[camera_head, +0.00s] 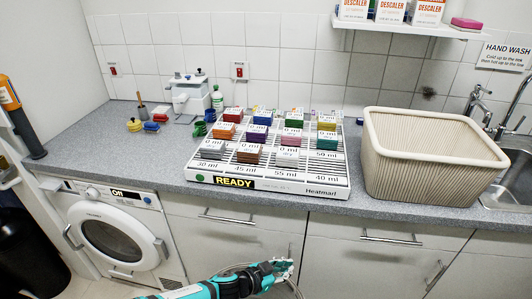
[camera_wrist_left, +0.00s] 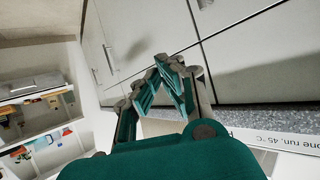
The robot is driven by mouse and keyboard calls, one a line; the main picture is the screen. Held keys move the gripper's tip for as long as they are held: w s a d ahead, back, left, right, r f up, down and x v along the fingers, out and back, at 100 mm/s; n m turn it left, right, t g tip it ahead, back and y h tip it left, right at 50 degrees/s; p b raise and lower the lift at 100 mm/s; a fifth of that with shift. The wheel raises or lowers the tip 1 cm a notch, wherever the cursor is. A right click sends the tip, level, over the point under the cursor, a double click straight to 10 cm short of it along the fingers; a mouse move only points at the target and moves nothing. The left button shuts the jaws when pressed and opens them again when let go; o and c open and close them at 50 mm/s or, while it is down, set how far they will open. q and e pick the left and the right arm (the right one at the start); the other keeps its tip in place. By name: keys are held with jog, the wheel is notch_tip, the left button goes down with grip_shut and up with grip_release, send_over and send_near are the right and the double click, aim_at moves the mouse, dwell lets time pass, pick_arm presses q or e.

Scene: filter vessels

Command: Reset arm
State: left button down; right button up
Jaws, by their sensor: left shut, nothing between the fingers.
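My left gripper (camera_head: 284,268) is low in front of the cabinet doors, below the counter edge, at the bottom middle of the head view. Its arm comes in from the bottom left. In the left wrist view its fingers (camera_wrist_left: 166,62) come together at the tips and hold nothing. Cabinet doors lie beyond the fingertips there. My right gripper is not in view.
A white rack labelled READY (camera_head: 310,186), with several coloured blocks, stands on the counter (camera_head: 120,158). A ribbed beige basket (camera_head: 425,165) is right of it, beside the sink (camera_head: 517,185). A washing machine (camera_head: 85,212) is lower left. Cabinet handles (camera_head: 390,238) protrude near the gripper.

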pick_arm(q)
jog(key=s+d+r+n+t+y, duration=0.2)
jog(key=s+r+n, duration=0.3)
jog(key=s, duration=0.3)
jog(key=s+a+r+n+g+y, duration=0.1)
jog(key=s+a+n+g+y, duration=0.15)
jog(key=s+a, duration=0.65)
jog(key=s+a+n+g+y, duration=0.1)
jog(key=s+a+y, duration=0.25)
jog(key=a, duration=0.85)
jog(key=s+a+r+n+g+y, duration=0.1)
jog(key=s+a+n+g+y, duration=0.1)
jog(key=s+a, duration=0.7)
notch_tip(320, 180, down, 26)
jog(key=a, duration=0.2)
jog(key=s+a+f+g, duration=0.2)
jog(key=s+a+f, duration=0.1)
jog(key=s+f, duration=1.3)
jog(key=shift+s+m+y, duration=0.25)
jog(key=shift+m+y, duration=0.05)
jog(key=shift+m, duration=0.05)
